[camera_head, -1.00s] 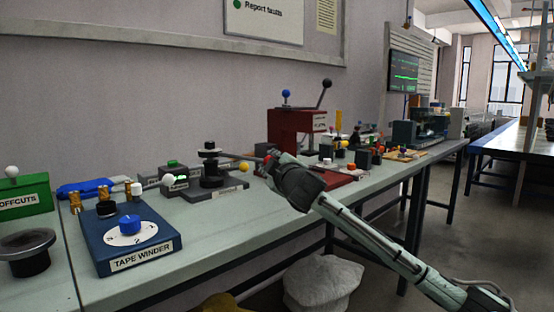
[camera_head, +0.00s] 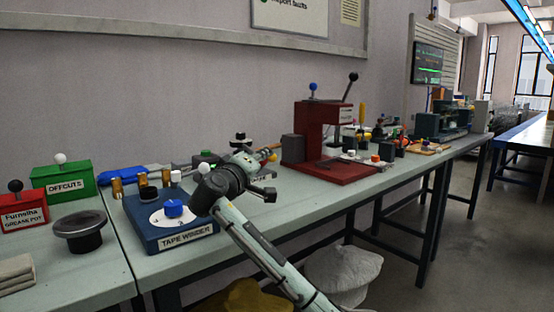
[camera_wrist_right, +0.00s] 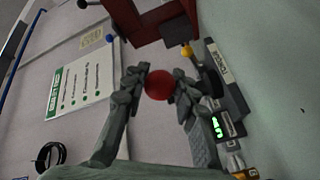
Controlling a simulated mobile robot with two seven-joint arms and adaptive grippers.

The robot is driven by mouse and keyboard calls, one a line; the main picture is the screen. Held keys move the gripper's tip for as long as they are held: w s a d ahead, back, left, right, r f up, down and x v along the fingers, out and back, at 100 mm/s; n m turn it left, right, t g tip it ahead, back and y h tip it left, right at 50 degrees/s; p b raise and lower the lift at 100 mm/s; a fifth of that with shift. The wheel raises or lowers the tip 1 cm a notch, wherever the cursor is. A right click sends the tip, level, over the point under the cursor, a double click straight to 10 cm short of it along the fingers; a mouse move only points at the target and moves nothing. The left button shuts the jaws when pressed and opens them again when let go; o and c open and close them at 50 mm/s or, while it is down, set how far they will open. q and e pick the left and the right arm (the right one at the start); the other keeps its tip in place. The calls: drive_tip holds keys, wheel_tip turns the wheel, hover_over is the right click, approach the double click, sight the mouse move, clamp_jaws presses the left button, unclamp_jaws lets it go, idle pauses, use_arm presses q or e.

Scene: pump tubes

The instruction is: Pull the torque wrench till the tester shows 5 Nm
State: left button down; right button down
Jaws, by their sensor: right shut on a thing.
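In the right wrist view the gripper (camera_wrist_right: 160,86) is shut on a red ball-shaped grip (camera_wrist_right: 160,85), apparently the end of the torque wrench. The rest of the wrench is mostly hidden. The tester's dark base (camera_wrist_right: 228,85) lies beyond the fingers. A green lit readout (camera_wrist_right: 216,128) shows beside them, its digits too small to read surely. A yellow ball (camera_head: 272,157) is just right of the gripper. My left gripper is not in view.
The blue tape winder (camera_head: 168,235) stands left of my wrist, close to the arm. The red press (camera_head: 318,140) stands to the right. Green and red boxes (camera_head: 66,181) and a dark round dish (camera_head: 80,230) are at the far left. Bare bench lies before the press.

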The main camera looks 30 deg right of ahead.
drive_tip(key=shift+w+a+m+g+h, duration=0.2)
drive_tip(key=shift+a+m+g+h, duration=0.25)
drive_tip(key=shift+a, duration=0.45)
drive_tip(key=shift+w+a+m+g+h, duration=0.15)
drive_tip(key=shift+a+m+g+h, duration=0.3)
drive_tip(key=shift+a, duration=0.45)
drive_tip(key=c, duration=1.2)
unclamp_jaws()
drive_tip(key=shift+w+a, duration=0.1)
drive_tip(key=shift+a, duration=0.05)
drive_tip(key=v, duration=1.2)
drive_tip(key=shift+r, duration=0.15)
